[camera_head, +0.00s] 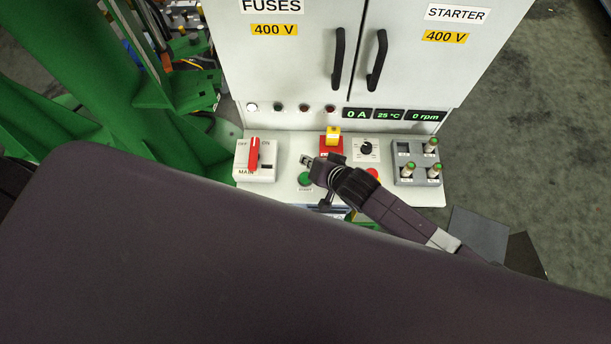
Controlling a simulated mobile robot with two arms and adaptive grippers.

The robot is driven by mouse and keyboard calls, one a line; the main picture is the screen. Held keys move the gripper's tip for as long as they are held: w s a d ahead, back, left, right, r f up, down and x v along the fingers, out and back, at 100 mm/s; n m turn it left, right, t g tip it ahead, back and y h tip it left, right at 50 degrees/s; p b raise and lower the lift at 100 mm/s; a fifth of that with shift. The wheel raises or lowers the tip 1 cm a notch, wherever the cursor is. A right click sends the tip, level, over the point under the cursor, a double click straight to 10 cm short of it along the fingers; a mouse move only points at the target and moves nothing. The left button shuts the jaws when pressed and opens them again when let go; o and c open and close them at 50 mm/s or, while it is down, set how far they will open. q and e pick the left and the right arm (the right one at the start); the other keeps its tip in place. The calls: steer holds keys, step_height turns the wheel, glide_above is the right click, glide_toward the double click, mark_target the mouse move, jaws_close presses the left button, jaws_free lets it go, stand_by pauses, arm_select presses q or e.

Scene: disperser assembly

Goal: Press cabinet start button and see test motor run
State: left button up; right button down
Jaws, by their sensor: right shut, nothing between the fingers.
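The cabinet (290,68) stands at the back with a sloping control panel along its front. The green start button (304,179) sits on the panel, left of the middle. My right gripper (307,161) is shut and empty. Its tip shows just above the green button in the picture; I cannot tell whether it touches it. The displays (388,114) read 0 A, 25 °C and 0 rpm. The white lamp (252,107) at the left looks bright. I cannot make out the test motor. My left gripper is not in view.
A main switch (253,155) with a red handle is left of the green button. A yellow-and-red switch (333,138), a black knob (366,147) and a red button (372,173) are to the right. A grey box (405,163) holds several small parts. Green framework (80,70) fills the left.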

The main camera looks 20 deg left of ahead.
steer(key=b, duration=0.6)
glide_above(305, 175)
steer(key=d, duration=0.1)
steer(key=f, duration=0.7)
steer(key=shift+s, duration=0.4)
steer(key=shift+f+b, duration=0.55)
steer(key=shift+f, duration=0.05)
steer(key=shift+f, duration=0.1)
steer(key=shift+f, duration=0.35)
steer(key=shift+s+f+b, duration=0.1)
steer(key=shift+f+b, duration=0.8)
steer(key=shift+f, duration=0.05)
stand_by(0.3)
stand_by(0.4)
steer(key=shift+r+p, duration=1.35)
